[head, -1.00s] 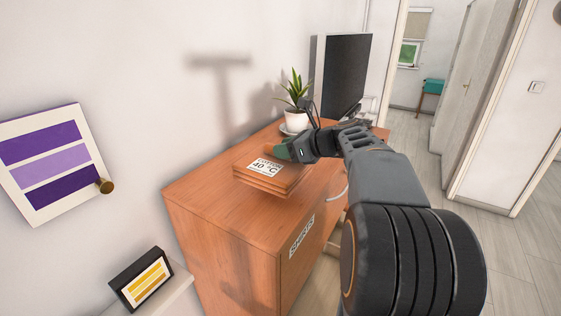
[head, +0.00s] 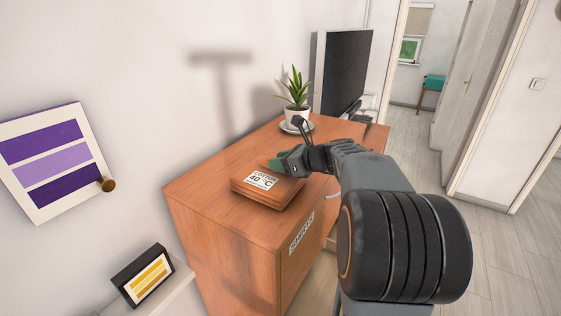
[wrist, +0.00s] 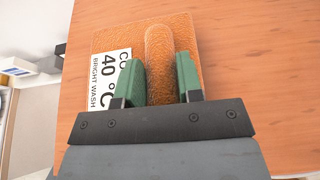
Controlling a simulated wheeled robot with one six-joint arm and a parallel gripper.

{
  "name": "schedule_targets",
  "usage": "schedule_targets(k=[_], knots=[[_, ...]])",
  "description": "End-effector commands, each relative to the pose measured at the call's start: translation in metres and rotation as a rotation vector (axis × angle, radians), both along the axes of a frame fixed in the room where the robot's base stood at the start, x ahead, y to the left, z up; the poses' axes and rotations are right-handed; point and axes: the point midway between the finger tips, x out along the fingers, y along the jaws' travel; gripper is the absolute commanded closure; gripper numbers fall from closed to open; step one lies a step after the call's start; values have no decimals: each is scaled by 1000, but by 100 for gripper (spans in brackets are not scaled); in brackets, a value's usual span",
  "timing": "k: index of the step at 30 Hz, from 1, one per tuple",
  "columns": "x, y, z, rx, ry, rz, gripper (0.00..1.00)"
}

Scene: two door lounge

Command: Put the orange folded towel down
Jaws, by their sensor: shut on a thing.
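In the wrist view, the green fingers of my gripper (wrist: 160,82) are shut on a raised fold of the towel (wrist: 160,50), with the label to the left of the fold. The towel's underside is hidden.
A potted plant (head: 296,112) on a saucer and a dark screen (head: 346,72) stand farther back. A small framed picture (head: 145,277) is on a white ledge at lower left. The cabinet top left of the towel is clear.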

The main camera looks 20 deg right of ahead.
Motion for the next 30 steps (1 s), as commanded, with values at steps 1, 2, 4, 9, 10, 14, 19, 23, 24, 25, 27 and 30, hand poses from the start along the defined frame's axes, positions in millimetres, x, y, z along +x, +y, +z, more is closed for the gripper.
schedule_targets(k=[1,2,4,9,10,14,19,23,24,25,27,30], knots=[[0,0,-2,1,1,0,65],[0,0,-1,1,1,0,62],[0,0,-1,1,1,0,56],[0,0,-1,0,0,0,41],[0,0,-1,0,0,0,41],[0,0,-1,0,0,0,41],[-2,-2,4,-1,-1,-1,41],[-17,-13,10,-1,-3,-4,41],[-23,-16,13,-2,-3,-5,41],[-28,-20,15,-3,-2,-5,41],[-38,-27,20,-2,-4,-6,41],[-53,-37,28,-2,-3,-5,41]])
